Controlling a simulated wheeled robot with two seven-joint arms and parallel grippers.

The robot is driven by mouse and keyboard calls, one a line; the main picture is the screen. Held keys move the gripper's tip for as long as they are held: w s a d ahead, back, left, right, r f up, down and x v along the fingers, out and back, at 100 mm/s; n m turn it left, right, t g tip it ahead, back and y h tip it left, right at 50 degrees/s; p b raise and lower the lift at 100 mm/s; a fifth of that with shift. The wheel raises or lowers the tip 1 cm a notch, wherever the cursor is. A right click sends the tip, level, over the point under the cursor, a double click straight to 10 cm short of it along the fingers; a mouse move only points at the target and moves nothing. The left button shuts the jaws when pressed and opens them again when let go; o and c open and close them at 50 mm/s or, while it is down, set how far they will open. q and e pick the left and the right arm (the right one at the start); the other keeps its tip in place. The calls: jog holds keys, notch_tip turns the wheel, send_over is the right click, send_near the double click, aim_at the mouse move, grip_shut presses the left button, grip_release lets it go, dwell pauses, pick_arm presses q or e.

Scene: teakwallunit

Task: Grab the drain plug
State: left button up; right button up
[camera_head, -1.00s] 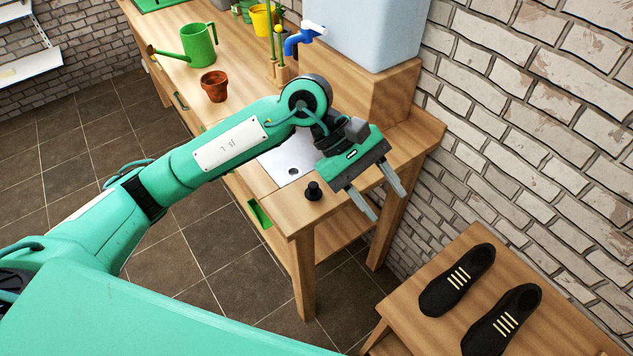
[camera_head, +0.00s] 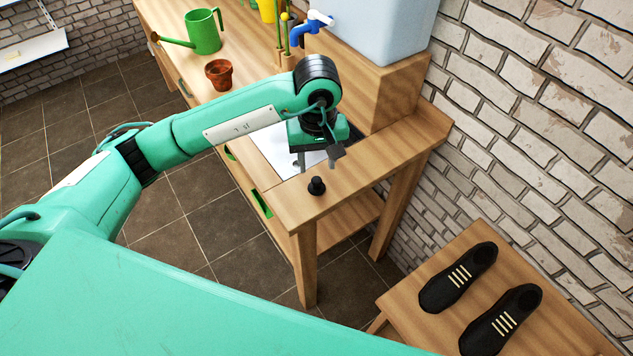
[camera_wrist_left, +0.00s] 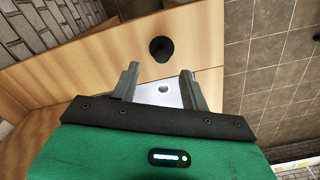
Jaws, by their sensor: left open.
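The drain plug (camera_head: 316,186) is a small black knobbed piece standing on the wooden bench top (camera_head: 347,184), near its front end. It also shows in the left wrist view (camera_wrist_left: 161,48), beyond the fingertips. My left gripper (camera_head: 318,160) is open and empty, with its fingers pointing down over the bench, just behind the plug in the head view. In the left wrist view its two fingers (camera_wrist_left: 160,75) are apart with nothing between them except the sink below. The sink (camera_head: 277,152) is a white basin with a drain hole (camera_wrist_left: 163,89). My right gripper is not in view.
A terracotta pot (camera_head: 219,74), a green watering can (camera_head: 203,32) and a blue tap (camera_head: 308,28) under a water tank (camera_head: 375,25) stand farther along the bench. Black shoes (camera_head: 458,277) rest on a lower wooden stand (camera_head: 420,325). A brick wall (camera_head: 545,120) borders the right.

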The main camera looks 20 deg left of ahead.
aim_at(316, 180)
pick_arm(q)
jog(key=shift+f, duration=0.5)
jog(key=shift+s+f+p, duration=0.15)
jog(key=shift+f+p, duration=0.35)
jog(key=shift+f, duration=0.05)
notch_tip(316, 180, down, 3)
jog(key=shift+s+p, duration=0.15)
jog(key=shift+p, duration=0.45)
jog(key=shift+f, duration=0.55)
jog(key=c, duration=0.7)
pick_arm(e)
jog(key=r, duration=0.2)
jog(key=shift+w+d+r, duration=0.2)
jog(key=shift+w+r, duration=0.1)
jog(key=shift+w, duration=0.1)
